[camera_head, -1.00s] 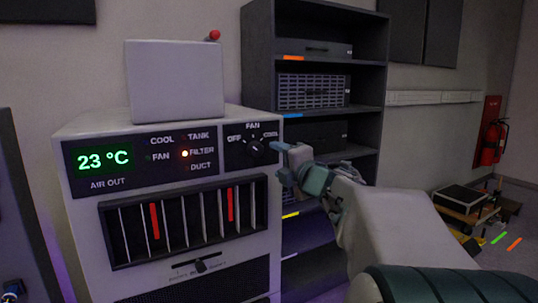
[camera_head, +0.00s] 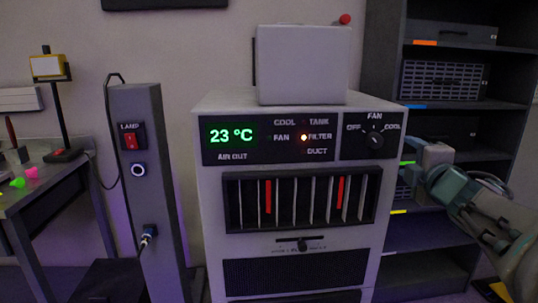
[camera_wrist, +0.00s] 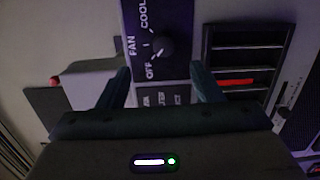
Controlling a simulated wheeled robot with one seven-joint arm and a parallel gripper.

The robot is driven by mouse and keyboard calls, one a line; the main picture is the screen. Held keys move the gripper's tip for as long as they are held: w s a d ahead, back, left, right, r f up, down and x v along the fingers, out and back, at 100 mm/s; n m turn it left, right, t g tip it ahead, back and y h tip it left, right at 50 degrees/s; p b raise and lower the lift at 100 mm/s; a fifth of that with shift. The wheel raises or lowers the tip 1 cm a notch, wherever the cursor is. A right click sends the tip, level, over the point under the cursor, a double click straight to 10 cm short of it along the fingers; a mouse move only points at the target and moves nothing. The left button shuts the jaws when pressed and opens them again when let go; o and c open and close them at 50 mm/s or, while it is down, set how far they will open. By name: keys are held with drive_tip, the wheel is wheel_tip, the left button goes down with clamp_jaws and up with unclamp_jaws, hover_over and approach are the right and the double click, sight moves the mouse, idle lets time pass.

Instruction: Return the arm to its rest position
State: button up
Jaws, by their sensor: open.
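My gripper (camera_wrist: 162,86) shows in the wrist view with its two dark fingers spread apart and nothing between them. Beyond the fingers is the fan knob (camera_wrist: 162,47) on the cooling unit's dark panel. In the head view my arm comes in from the right. My gripper (camera_head: 412,168) is there beside the right edge of the cooling unit (camera_head: 213,200), apart from the fan knob (camera_head: 375,140). Its fingertips are hard to make out in that view.
A grey post with a red lamp switch (camera_head: 130,141) stands left of the unit. A workbench (camera_head: 45,185) is at far left. A dark shelf rack (camera_head: 455,63) stands behind my arm at right. A light box (camera_head: 303,65) sits on the unit.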

drive_tip(key=s+a+f+m+g+p, duration=0.3)
drive_tip(key=s+a+m+g+p, duration=0.4)
drive_tip(key=s+a+m+p, duration=0.2)
drive_tip(key=s+a+f+m+g+y+p, duration=0.1)
drive_tip(key=s+a+f+m+g+p, duration=0.2)
drive_tip(key=s+a+m+g+p, duration=0.5)
drive_tip(key=s+a+p, duration=0.1)
drive_tip(key=s+a, duration=0.1)
drive_tip(key=s, duration=0.1)
drive_tip(key=shift+s+f+m, duration=0.25)
drive_tip(key=shift+m, duration=0.15)
